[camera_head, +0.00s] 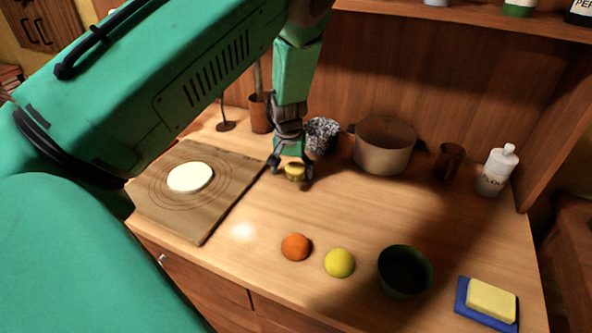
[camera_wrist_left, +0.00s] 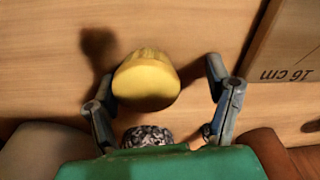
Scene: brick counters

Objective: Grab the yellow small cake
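The yellow small cake (camera_head: 294,171) is on the wooden counter, right of the cutting board. It also shows in the left wrist view (camera_wrist_left: 147,80) as a yellow, rounded piece. My left gripper (camera_head: 290,169) points down over it, with one finger on each side. In the left wrist view, my left gripper (camera_wrist_left: 159,73) is open; a clear gap shows between the cake and the right finger, and the left finger is closer to it. My right gripper is not in view.
A cutting board (camera_head: 215,209) with a white disc (camera_head: 190,177) lies left. A speckled pot (camera_head: 322,134), large pot (camera_head: 382,146), brown cup (camera_head: 447,161) and white bottle (camera_head: 496,170) stand behind. Orange (camera_head: 295,247) and yellow (camera_head: 339,263) balls, a dark bowl (camera_head: 404,272) and sponge (camera_head: 490,300) are in front.

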